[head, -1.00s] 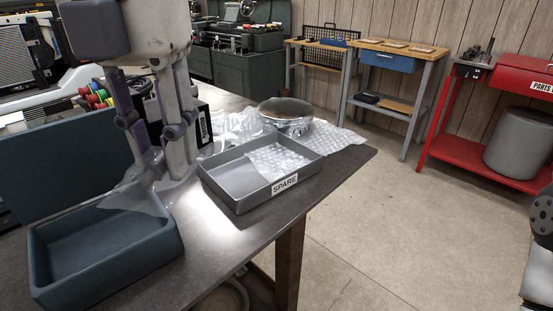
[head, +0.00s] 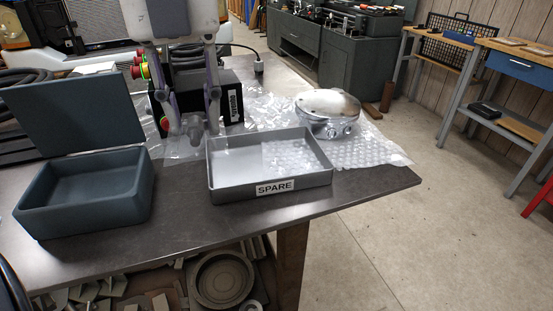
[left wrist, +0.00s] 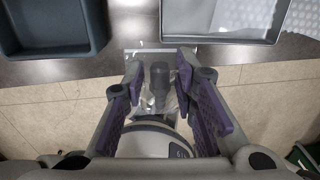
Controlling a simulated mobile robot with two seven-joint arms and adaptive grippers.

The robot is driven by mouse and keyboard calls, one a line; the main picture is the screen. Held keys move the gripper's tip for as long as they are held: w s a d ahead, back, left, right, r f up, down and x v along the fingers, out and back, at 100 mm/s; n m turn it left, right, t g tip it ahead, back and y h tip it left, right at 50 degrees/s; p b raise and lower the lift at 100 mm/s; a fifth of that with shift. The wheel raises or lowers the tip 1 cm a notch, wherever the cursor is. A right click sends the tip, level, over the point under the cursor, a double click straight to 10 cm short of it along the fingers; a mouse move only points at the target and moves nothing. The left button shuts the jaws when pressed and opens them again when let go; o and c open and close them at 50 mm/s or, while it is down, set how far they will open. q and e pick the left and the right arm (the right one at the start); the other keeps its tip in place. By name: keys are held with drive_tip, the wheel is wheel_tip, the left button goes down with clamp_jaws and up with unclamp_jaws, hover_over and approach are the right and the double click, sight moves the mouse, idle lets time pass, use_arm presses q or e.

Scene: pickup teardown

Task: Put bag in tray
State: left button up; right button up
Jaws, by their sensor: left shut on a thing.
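My left gripper (head: 193,126) comes down from the top of the head view, between the lidded box and the tray. It is shut on a clear plastic bag (head: 196,135) with a grey part inside. In the left wrist view the bag (left wrist: 160,88) sits between the purple-padded fingers. The grey tray (head: 222,192) labelled SPARE stands on the table to the right of the gripper, and its wall shows at the top right of the left wrist view (left wrist: 222,38). A sheet of bubble wrap (head: 290,155) lies inside it. My right gripper is not in view.
An open blue-grey box (head: 100,212) with its lid up stands left of the tray. A shiny round metal part (head: 328,108) rests on bubble wrap behind the tray. A black box (head: 228,100) stands behind the gripper. The table front (head: 180,230) is bare.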

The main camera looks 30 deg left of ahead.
use_arm(q)
drive_tip(key=w+f, duration=0.4)
drive_tip(key=w, duration=0.4)
hover_over(264, 160)
drive_tip(key=s, duration=0.1)
wheel_tip(264, 160, down, 5)
drive_tip(key=shift+r, duration=0.15)
drive_tip(key=shift+w+f, duration=0.15)
drive_tip(key=shift+f, duration=0.1)
drive_tip(key=f, duration=0.2)
drive_tip(key=f+b, duration=0.1)
drive_tip(key=shift+w+f, duration=0.3)
drive_tip(key=shift+f, duration=0.1)
drive_tip(key=shift+r, duration=0.15)
drive_tip(key=o, duration=0.9)
drive_tip(key=shift+o, duration=0.2)
